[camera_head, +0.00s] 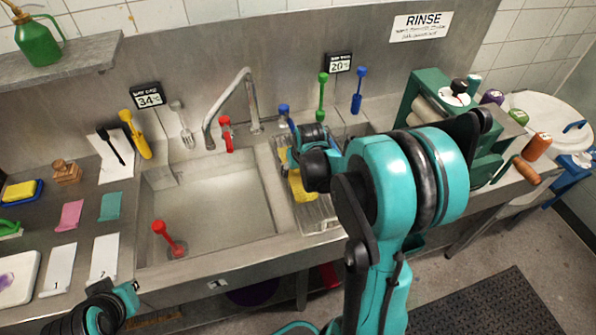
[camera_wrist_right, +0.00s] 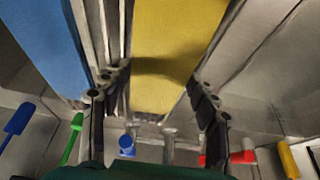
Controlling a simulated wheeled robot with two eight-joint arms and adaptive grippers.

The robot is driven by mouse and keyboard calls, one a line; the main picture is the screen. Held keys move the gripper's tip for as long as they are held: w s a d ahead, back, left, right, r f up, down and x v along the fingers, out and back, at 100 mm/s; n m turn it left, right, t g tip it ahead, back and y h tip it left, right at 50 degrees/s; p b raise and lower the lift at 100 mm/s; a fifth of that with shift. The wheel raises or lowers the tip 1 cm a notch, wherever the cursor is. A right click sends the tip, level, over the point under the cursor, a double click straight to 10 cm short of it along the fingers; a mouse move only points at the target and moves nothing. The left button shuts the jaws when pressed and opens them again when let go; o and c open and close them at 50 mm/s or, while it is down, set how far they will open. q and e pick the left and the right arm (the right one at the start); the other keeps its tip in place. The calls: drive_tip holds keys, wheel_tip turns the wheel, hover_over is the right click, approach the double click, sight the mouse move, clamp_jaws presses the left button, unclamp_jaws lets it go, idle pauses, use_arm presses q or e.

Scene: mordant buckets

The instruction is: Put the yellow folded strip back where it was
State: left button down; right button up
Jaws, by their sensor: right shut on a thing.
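The yellow folded strip (camera_wrist_right: 178,40) fills the upper middle of the right wrist view, between the two dark fingers of my right gripper (camera_wrist_right: 153,85). The gripper is shut on it. In the head view the yellow strip (camera_head: 301,187) shows over the ribbed metal drainer right of the sink basin, partly covered by my right arm. The right fingers are mostly hidden there. A broad blue strip (camera_wrist_right: 45,45) lies left of the yellow one in the wrist view. Whether the yellow strip touches the drainer is unclear. Only part of my left arm shows at bottom left; its fingers do not.
The sink basin (camera_head: 208,212) holds a red plunger-like tool (camera_head: 167,238). A tap (camera_head: 230,105) rises behind it. Upright green (camera_head: 322,95) and blue (camera_head: 358,90) tools stand behind the drainer. A green rack (camera_head: 433,90) with rolls stands right. Numbered cards (camera_head: 58,270) lie left.

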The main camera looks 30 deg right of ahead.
drive_tip(key=o, duration=1.2)
drive_tip(key=shift+f, duration=0.1)
drive_tip(key=shift+s+r, duration=0.1)
drive_tip(key=shift+r, duration=0.4)
drive_tip(key=p+v, duration=0.4)
drive_tip(key=v, duration=0.6)
drive_tip(key=s+a+r+n+t, duration=0.1)
drive_tip(key=s+a, duration=0.3)
drive_tip(key=s+a+r+n+t, duration=0.1)
drive_tip(key=s+a+r, duration=0.1)
drive_tip(key=s+a, duration=0.2)
drive_tip(key=s+a+r+y, duration=0.1)
drive_tip(key=s+a, duration=0.4)
drive_tip(key=a, duration=0.1)
drive_tip(key=shift+s+r+n+t, duration=0.1)
drive_tip(key=shift+r+n+t, duration=0.25)
drive_tip(key=shift+n+t, duration=0.05)
